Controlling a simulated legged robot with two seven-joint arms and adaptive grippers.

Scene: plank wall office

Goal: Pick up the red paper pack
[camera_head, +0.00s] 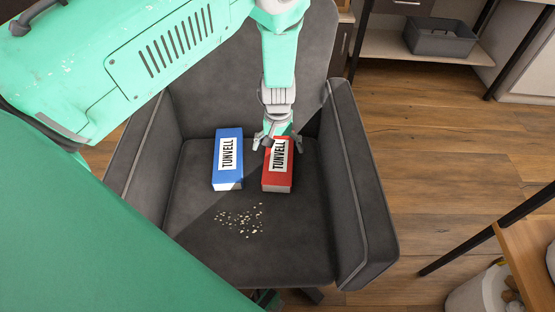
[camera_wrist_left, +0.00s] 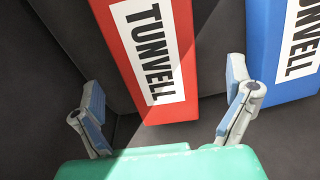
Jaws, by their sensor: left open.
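The red paper pack (camera_head: 278,166), with a white "TUNVELL" label, lies on the seat of a dark grey armchair (camera_head: 367,215). A blue pack (camera_head: 227,158) with the same label lies to its left, with a narrow gap between them. My left gripper (camera_head: 275,141) is at the far end of the red pack, open and empty. In the left wrist view the red pack (camera_wrist_left: 153,55) lies ahead of the spread fingers (camera_wrist_left: 163,105), and the blue pack (camera_wrist_left: 285,50) is at the right edge. My right gripper is not in view.
Pale crumbs (camera_head: 240,219) lie on the front of the seat. The chair's armrests and backrest enclose the packs. A grey bin (camera_head: 439,36) stands on a shelf at the back right. Wooden floor (camera_head: 440,150) lies clear right of the chair.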

